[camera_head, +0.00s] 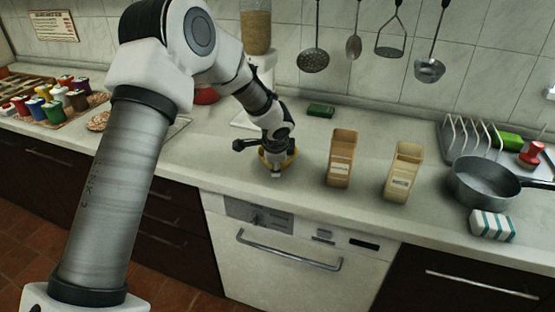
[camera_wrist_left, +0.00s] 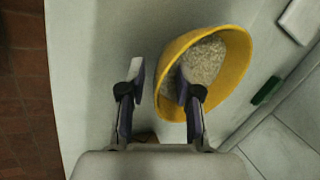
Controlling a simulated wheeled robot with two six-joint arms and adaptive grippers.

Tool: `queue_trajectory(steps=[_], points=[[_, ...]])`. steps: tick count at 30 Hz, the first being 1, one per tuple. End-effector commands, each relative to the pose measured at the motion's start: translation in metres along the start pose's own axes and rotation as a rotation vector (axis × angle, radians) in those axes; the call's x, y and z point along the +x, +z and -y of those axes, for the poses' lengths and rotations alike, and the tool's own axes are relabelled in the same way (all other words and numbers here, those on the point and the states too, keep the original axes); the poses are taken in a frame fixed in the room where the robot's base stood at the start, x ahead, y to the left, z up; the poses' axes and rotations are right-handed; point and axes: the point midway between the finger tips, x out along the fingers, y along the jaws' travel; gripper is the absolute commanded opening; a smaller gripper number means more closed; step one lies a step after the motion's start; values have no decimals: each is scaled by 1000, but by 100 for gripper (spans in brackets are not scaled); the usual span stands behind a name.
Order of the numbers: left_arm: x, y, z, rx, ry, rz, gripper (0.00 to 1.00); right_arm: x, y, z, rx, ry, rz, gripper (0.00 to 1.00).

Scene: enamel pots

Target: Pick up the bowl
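The yellow bowl (camera_wrist_left: 236,72) shows in the left wrist view, with a pale speckled inside or filling. In the head view only a strip of the bowl (camera_head: 290,161) shows on the counter, mostly hidden behind my left gripper (camera_head: 276,172). In the left wrist view the left gripper (camera_wrist_left: 161,82) is open and straddles the bowl's near-left wall. One finger is over the inside of the bowl and the other is outside it, with a visible gap to the wall. My right gripper is not in view.
Two tan open boxes (camera_head: 341,160) (camera_head: 403,174) stand right of the bowl. A grey pan (camera_head: 484,182), a striped packet (camera_head: 491,226) and a rack (camera_head: 469,138) are at the right. A grain dispenser (camera_head: 256,28) stands behind. Colourful jars (camera_head: 57,104) are at the left.

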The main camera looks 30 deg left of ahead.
Motion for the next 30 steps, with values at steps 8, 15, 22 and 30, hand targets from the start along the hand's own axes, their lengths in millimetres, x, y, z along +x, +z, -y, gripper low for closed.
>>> queue_trajectory(steps=[8,15,22,30], points=[[2,0,0,-1,-1,-1,12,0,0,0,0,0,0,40],[2,0,0,-1,-1,-1,0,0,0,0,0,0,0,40],[2,0,0,-1,1,0,0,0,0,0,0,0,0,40],[-18,0,10,-2,-3,-1,0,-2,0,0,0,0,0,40]])
